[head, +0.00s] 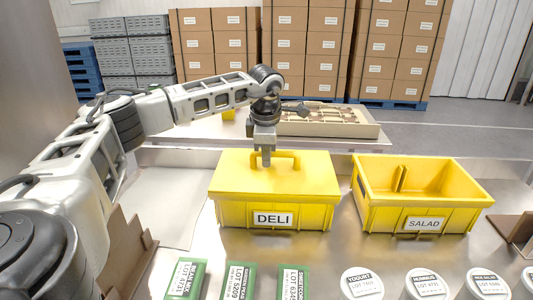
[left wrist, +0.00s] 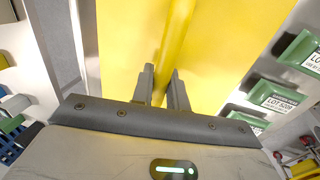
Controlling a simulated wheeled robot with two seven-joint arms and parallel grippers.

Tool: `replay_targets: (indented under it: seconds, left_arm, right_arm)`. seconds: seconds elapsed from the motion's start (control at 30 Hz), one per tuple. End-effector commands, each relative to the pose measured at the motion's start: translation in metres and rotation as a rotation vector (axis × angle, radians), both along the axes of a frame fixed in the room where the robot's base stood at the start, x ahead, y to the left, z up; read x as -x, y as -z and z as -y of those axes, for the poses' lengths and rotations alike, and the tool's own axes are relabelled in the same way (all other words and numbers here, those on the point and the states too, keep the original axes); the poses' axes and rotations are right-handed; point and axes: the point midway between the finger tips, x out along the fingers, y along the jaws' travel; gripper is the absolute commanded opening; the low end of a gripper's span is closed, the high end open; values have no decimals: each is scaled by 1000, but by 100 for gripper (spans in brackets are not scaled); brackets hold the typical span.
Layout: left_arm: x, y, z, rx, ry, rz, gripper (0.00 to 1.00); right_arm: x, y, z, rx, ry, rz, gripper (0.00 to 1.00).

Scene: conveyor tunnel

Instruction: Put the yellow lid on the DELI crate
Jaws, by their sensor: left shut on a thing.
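The yellow lid (head: 300,178) lies over the top of the yellow DELI crate (head: 240,216) in the head view. It looks level and lined up with the crate's rim; I cannot tell whether it is fully seated. My left gripper (head: 267,160) comes down from above and is shut on the lid's raised handle (head: 290,157). In the left wrist view the two fingers (left wrist: 162,85) sit on either side of the yellow handle bar (left wrist: 176,45), with the lid's flat top (left wrist: 225,50) behind. My right gripper is not in view.
An open yellow SALAD crate (head: 385,212) stands to the right, apart from the DELI crate. Green packs (head: 238,280) and round white tubs (head: 362,284) line the front. A tray (head: 330,120) lies on the bench behind. Stacked cartons stand farther back.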

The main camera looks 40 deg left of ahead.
Motion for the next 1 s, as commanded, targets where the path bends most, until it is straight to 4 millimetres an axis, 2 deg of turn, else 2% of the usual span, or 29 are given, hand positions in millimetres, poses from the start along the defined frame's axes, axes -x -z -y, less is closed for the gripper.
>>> replay_targets:
  seconds: [0.03, 0.07, 0.1, 0.13, 0.53, 0.67, 1.0]
  left_arm:
    - [0, 0, 0, 0, 0, 0, 0]
    - [0, 0, 0, 0, 0, 0, 24]
    - [0, 0, 0, 0, 0, 0, 35]
    - [0, 0, 0, 0, 1, 0, 41]
    - [0, 0, 0, 0, 1, -2, 41]
    - [3, -22, 3, 1, 2, 3, 41]
    - [15, -104, 14, 1, 2, 5, 41]
  right_arm:
    - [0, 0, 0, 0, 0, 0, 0]
    - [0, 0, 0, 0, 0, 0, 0]
    - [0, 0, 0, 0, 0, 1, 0]
    - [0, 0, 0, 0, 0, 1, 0]
    - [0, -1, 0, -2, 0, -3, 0]
    - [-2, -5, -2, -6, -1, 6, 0]
    - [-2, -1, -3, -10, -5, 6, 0]
